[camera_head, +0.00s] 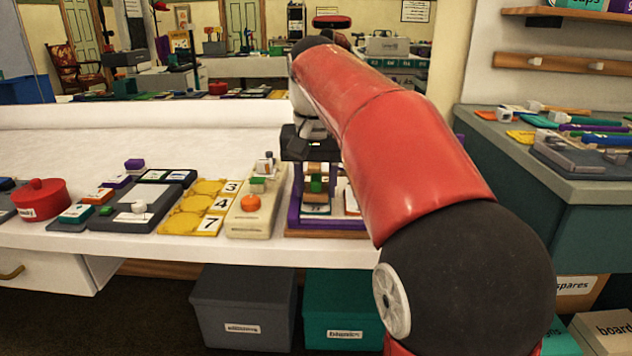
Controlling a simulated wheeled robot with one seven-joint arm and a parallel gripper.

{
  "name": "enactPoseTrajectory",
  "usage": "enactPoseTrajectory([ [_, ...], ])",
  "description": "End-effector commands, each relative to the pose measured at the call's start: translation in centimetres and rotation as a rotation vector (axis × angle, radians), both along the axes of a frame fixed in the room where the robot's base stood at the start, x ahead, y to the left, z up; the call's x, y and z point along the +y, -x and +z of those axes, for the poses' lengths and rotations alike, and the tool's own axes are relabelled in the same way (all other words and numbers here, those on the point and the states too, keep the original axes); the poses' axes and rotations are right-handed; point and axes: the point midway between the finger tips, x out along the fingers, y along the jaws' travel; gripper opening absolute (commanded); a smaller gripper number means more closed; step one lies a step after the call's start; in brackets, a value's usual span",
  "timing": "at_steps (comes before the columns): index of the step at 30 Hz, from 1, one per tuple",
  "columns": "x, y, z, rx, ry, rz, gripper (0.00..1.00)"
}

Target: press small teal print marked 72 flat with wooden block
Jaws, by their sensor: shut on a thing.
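My gripper (315,175) points down over a purple tray (292,217) at the right part of the white table. It is shut on a small brown wooden block with green on it (316,186). Below the block, a small teal-edged print (316,209) lies in the tray. Its dark mark is too small to read surely. I cannot tell whether the block touches the print. My red arm hides the tray's right side and part of another pale print (350,203).
Left of the tray stand a cream board with an orange knob (250,222), a yellow numbered board (190,212), a dark grey tray (110,218) and a red lidded pot (40,199). The white table behind is clear. A grey-topped counter (570,180) with tools stands at right.

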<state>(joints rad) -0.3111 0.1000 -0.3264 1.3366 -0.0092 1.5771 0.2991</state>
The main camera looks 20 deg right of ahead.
Motion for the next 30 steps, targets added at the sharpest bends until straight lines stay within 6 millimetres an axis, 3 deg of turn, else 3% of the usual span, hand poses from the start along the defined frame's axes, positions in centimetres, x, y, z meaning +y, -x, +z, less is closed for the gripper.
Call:
enactPoseTrajectory([
  [30,-0.04,-0.12,-0.9,0.001,0.001,0.0,0.22],
])
